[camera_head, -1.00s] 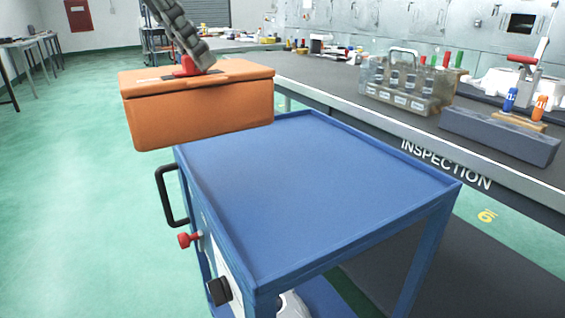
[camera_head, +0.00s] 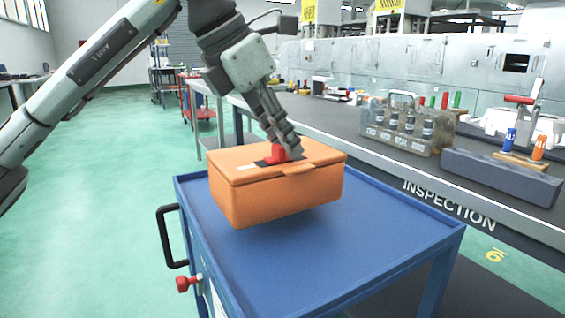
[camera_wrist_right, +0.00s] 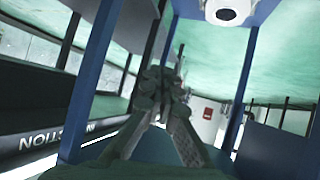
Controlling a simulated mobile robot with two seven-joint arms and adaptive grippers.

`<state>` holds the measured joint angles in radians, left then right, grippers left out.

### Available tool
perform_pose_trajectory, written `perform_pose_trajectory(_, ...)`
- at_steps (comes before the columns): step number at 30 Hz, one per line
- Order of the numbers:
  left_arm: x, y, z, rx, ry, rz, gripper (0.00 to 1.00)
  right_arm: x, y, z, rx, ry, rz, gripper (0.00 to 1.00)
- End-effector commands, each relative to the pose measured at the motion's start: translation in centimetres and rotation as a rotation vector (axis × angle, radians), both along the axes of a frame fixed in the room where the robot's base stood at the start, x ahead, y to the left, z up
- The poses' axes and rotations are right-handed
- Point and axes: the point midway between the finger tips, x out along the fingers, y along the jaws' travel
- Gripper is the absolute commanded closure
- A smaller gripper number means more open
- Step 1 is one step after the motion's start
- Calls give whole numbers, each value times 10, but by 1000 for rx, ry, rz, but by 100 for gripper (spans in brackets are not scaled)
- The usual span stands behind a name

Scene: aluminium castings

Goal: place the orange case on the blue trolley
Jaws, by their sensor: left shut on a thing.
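The orange case (camera_head: 275,195) is a lidded box in the head view. It is over the blue trolley's top (camera_head: 385,235), toward the far left part of it. A shadow shows under the case, and it looks slightly above the surface, roughly level. My left gripper (camera_head: 281,148) comes down from above and is shut on the case's red handle on the lid; its fingers partly hide the handle. My right gripper (camera_wrist_right: 163,85) shows only in the right wrist view, its dark fingers converging with nothing visible between them. Blue posts (camera_wrist_right: 92,75) of the trolley seem to stand near it.
The inspection bench (camera_head: 345,130) runs along the trolley's right side. It carries a bottle carrier (camera_head: 405,130) and a grey block (camera_head: 500,175). A black handle (camera_head: 167,235) and a red knob (camera_head: 187,283) stick out on the trolley's left. The trolley's near top is clear.

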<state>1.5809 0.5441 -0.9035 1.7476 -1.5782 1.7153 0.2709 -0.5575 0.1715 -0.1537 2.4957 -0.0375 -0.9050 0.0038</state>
Motion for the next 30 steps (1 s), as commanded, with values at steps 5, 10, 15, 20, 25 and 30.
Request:
perform_pose_trajectory(5,1,0,-17,-1,0,1,100,2,2,1,3,-17,5,100)
perform_pose_trajectory(10,0,0,-38,-2,-1,1,100,8,11,11,21,-72,25,100)
perform_pose_trajectory(15,1,0,-39,-3,-3,1,100,8,12,12,24,-76,28,100)
perform_pose_trajectory(20,1,0,-39,-3,-3,1,100,8,12,12,26,-79,27,100)
perform_pose_trajectory(25,0,0,-41,-2,-2,1,100,11,15,17,38,-104,29,100)
perform_pose_trajectory(30,0,0,-42,0,0,1,68,11,18,21,47,-114,33,100)
